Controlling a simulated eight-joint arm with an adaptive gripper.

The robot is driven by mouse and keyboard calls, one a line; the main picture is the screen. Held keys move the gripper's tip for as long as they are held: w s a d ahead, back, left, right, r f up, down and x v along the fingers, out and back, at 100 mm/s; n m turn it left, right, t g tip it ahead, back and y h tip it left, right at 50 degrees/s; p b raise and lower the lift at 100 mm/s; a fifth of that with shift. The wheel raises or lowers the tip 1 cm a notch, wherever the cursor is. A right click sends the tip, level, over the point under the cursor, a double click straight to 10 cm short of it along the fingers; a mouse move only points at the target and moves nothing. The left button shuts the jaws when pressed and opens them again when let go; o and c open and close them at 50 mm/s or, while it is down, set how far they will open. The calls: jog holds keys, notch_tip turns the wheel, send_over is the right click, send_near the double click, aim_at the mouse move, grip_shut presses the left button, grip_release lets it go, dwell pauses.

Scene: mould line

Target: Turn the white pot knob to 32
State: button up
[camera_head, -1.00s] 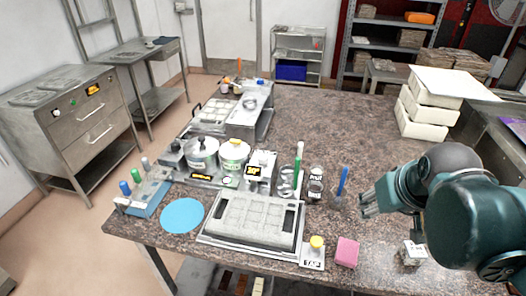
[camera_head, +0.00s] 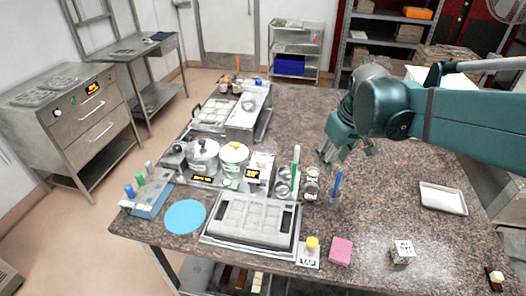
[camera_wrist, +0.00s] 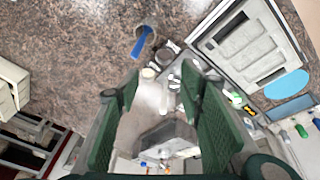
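Two white pots stand side by side at the left-centre of the table in the head view. One white pot (camera_head: 203,153) has a metallic lid with a dark top; the other (camera_head: 234,156) has a yellow-topped lid. Yellow-lit displays (camera_head: 203,179) sit at their front. A small pale round part (camera_head: 230,183) between the displays may be a knob; its setting is too small to read. My gripper (camera_head: 346,154) is right of the pots, above the table, apart from them. In the wrist view my gripper (camera_wrist: 160,82) is open and empty.
A grey mould (camera_head: 252,220), a blue disc (camera_head: 185,216) and a tube rack (camera_head: 152,193) lie in front. A metal tray (camera_head: 443,198) lies right. The table's back middle is clear.

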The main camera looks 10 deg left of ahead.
jog(key=w+a+f+n+g+p, duration=0.2)
jog(key=w+a+n+p, duration=0.25)
jog(key=w+a, duration=0.7)
jog(key=n+g+p, duration=0.2)
jog(key=n+p, duration=0.1)
jog(key=p, duration=0.2)
send_near(261, 159)
jog(key=shift+s+f+h, duration=0.1)
jog(key=shift+f+h, duration=0.1)
jog(key=shift+h, duration=0.2)
jog(key=shift+a+f+p, duration=0.3)
jog(key=shift+a, duration=0.05)
jog(key=shift+s+f, duration=0.2)
jog(key=shift+f, duration=3.7)
jog(key=c, duration=0.9)
